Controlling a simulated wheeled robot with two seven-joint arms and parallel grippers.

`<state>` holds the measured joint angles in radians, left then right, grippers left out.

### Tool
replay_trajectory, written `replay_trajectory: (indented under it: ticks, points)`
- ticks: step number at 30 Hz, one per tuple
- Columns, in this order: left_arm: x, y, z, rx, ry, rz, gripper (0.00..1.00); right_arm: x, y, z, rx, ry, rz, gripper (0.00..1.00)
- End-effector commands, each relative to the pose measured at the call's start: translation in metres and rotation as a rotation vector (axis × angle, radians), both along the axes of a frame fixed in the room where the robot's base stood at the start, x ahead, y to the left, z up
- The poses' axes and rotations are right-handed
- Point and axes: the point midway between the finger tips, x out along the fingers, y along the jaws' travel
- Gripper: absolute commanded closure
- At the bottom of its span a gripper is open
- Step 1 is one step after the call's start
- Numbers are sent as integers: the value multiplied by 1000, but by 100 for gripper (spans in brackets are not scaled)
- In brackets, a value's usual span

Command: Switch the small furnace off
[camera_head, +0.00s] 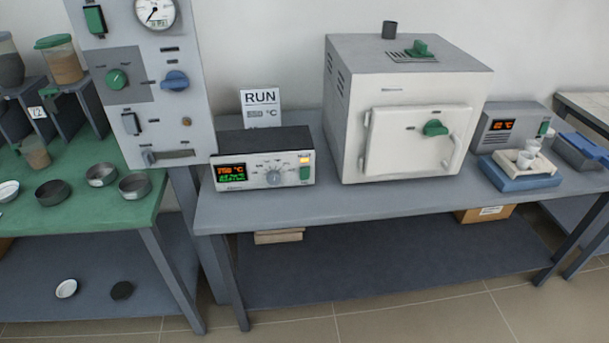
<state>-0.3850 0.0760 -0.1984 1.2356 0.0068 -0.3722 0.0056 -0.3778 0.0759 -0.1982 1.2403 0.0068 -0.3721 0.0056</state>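A light grey box furnace (355,110) stands on the grey bench with its white front door (415,140) closed. The door has a green knob (435,128), and another green knob (420,48) sits on top near a short dark flue. To its left is a controller box (262,160) with a lit orange and green display (232,172), a round dial (273,177), a small lit orange indicator and a green switch (304,173). The switch's position is too small to tell. Neither of my grippers is in view.
A "RUN" sign (261,108) stands behind the controller. A tall panel (150,85) with gauge and knobs rises at left, beside a green table (90,210) with dishes. A small unit (508,127) with a lit red display and a blue tray (520,178) sit at right.

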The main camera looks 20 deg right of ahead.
Motion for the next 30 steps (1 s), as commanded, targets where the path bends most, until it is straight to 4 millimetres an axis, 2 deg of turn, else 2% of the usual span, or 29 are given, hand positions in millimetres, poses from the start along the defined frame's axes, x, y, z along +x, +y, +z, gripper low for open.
replay_trajectory:
  ticks: [13, 27, 30]
  points:
    - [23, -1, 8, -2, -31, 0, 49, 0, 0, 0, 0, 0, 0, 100]
    - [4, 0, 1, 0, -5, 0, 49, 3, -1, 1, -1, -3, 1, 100]
    - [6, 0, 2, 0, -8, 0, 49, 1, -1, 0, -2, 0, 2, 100]
